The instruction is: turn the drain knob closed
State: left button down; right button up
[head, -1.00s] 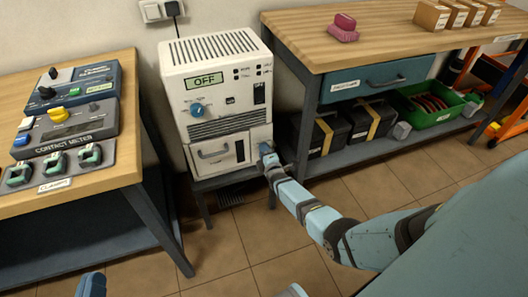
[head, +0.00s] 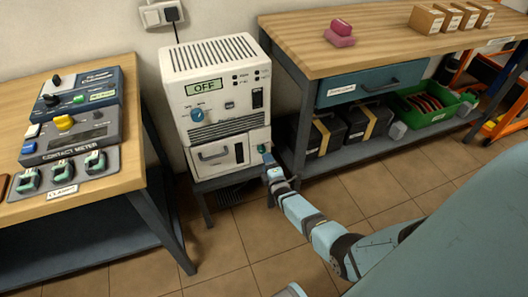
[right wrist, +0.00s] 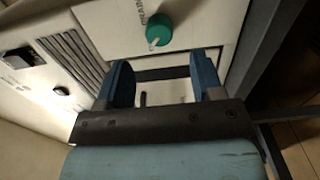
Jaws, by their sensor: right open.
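The drain knob is a small green round knob (head: 262,148) on the lower right front of the white machine (head: 215,60). In the right wrist view the green knob (right wrist: 159,30) shows a pale mark on its face, beside printed lettering too blurred to read in full. My right gripper (head: 268,160) is just below and in front of the knob. In the right wrist view its two blue fingers (right wrist: 162,70) stand apart with nothing between them, and the knob lies beyond their tips, not touched. My left gripper is out of view.
The machine's display (head: 205,87) reads OFF, and a blue dial (head: 197,115) sits below it. A wooden bench with a contact meter (head: 67,137) stands left. A workbench (head: 390,30) with a lower shelf stands right, close to the machine. Tiled floor in front is open.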

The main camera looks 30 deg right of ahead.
pick_arm(q)
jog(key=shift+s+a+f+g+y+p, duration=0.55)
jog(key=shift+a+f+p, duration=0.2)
jog(key=shift+p, duration=0.75)
pick_arm(e)
jog(key=v, duration=0.8)
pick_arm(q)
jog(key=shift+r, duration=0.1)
